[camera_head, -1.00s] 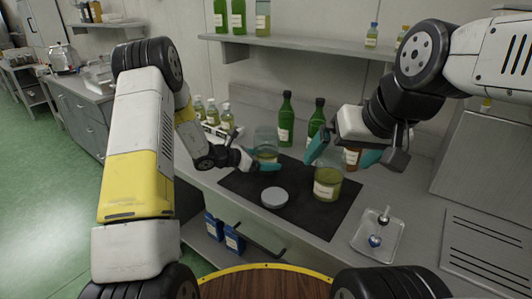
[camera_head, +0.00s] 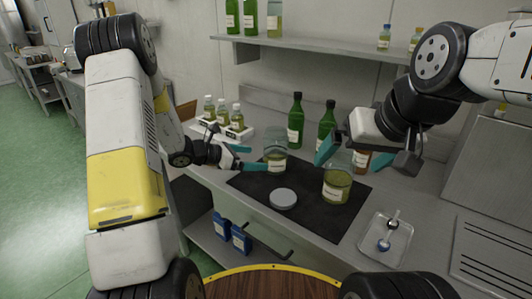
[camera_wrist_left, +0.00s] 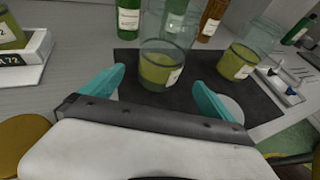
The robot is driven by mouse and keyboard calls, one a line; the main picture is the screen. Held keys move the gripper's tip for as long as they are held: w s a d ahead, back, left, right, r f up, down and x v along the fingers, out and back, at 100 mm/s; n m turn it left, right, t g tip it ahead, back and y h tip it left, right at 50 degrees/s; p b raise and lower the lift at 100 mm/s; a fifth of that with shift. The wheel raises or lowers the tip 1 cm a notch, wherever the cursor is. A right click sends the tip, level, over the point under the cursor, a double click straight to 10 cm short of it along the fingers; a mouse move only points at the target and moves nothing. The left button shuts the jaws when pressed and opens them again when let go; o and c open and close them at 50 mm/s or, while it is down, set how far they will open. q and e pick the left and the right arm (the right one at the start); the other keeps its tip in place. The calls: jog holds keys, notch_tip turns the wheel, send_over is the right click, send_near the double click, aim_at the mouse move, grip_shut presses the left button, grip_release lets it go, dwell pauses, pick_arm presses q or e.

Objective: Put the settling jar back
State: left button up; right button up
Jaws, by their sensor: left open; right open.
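Two clear glass jars of yellow-green oil with pale labels stand upright on a dark mat (camera_head: 310,220). I cannot read which is the settling jar. The left jar (camera_head: 275,160) also shows ahead of my left gripper in the left wrist view (camera_wrist_left: 162,68). My left gripper (camera_head: 243,158) is open and empty, just left of that jar, its teal fingers pointing at it. The right jar (camera_head: 337,187) stands below my right gripper (camera_head: 355,154), which is open with its fingers above or beside the jar top; contact is unclear. A round grey lid (camera_head: 283,198) lies on the mat.
Green bottles (camera_head: 296,122) and a brown bottle (camera_wrist_left: 212,20) stand behind the jars. A rack of small bottles (camera_head: 236,131) is at the left. A tray with a utensil (camera_head: 385,240) lies at the right. A wall shelf (camera_head: 310,46) runs above.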

pick_arm(q)
jog(key=shift+v, duration=0.8)
jog(key=s+d+r+m+g+y, duration=0.1)
jog(key=s+d+r+m+g, duration=0.1)
jog(key=s+r+m, duration=0.55)
jog(key=s+d+r+m+g+y, duration=0.1)
jog(key=s+d+r+m+g, duration=0.1)
jog(key=s+r+m, duration=0.6)
jog(key=s+a+r+m+t+y, duration=0.1)
jog(key=s+a+r+m+y, duration=0.1)
jog(key=s, duration=0.5)
jog(key=s+a+r+m+t+y, duration=0.2)
jog(key=s+a+m+y, duration=0.3)
jog(key=s+a+m, duration=0.2)
jog(key=shift+s+r, duration=0.3)
